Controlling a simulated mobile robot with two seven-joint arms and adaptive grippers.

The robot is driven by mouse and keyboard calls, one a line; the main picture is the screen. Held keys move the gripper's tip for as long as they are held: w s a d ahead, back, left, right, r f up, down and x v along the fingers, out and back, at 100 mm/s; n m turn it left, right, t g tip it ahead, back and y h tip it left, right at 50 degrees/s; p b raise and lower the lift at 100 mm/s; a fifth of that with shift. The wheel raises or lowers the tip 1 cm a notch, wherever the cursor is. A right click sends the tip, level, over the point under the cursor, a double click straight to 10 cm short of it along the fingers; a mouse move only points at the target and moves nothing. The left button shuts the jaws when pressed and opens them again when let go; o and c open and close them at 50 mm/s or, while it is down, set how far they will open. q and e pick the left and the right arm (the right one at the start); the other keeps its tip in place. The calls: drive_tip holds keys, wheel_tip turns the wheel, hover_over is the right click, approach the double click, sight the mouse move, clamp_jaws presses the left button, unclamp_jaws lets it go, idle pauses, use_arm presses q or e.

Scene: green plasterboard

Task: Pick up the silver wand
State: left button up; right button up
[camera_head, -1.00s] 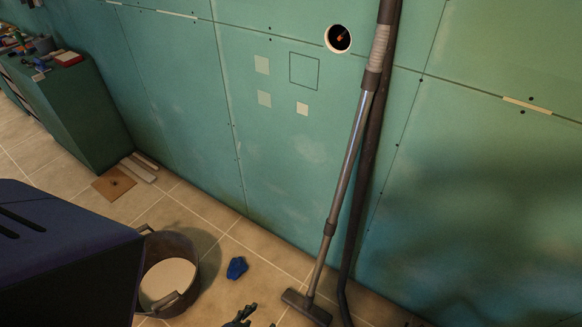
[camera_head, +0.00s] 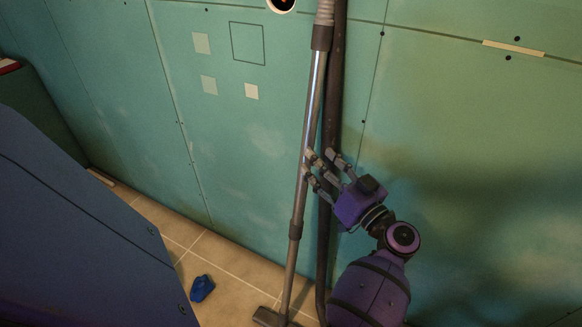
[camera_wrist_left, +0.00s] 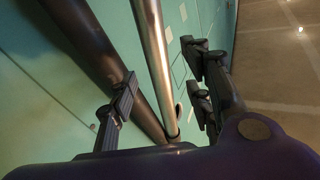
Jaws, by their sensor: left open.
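The silver wand (camera_head: 313,95) is a long metal tube leaning nearly upright against the green wall, with a grey ribbed grip on top and a flat dark floor head (camera_head: 268,317) below. My left gripper (camera_head: 320,162) is at the middle of the tube, its fingers spread. In the left wrist view the wand (camera_wrist_left: 154,55) runs between the open fingers (camera_wrist_left: 160,95), with no clear contact on either side. A dark pipe (camera_wrist_left: 100,65) runs close beside the wand, behind one finger. My right gripper is out of view.
The dark pipe (camera_head: 333,110) stands just right of the wand. The plasterboard wall (camera_head: 450,150) is close behind. A blue crumpled item (camera_head: 202,288) lies on the tiled floor. A large dark blue body (camera_head: 80,220) fills the lower left.

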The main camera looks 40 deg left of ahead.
use_arm(q)
drive_tip(key=a, duration=0.2)
drive_tip(key=w+a+f+g, duration=0.1)
drive_tip(key=a, duration=0.1)
drive_tip(key=a+g+h, duration=0.1)
drive_tip(key=a, duration=0.1)
drive_tip(key=shift+w+a+f+n, duration=0.25)
drive_tip(key=shift+w+a+n, duration=0.05)
drive_tip(key=shift+w, duration=0.05)
drive_tip(key=shift+c, duration=0.3)
drive_tip(key=c, duration=1.1)
drive_tip(key=shift+r, duration=0.1)
clamp_jaws()
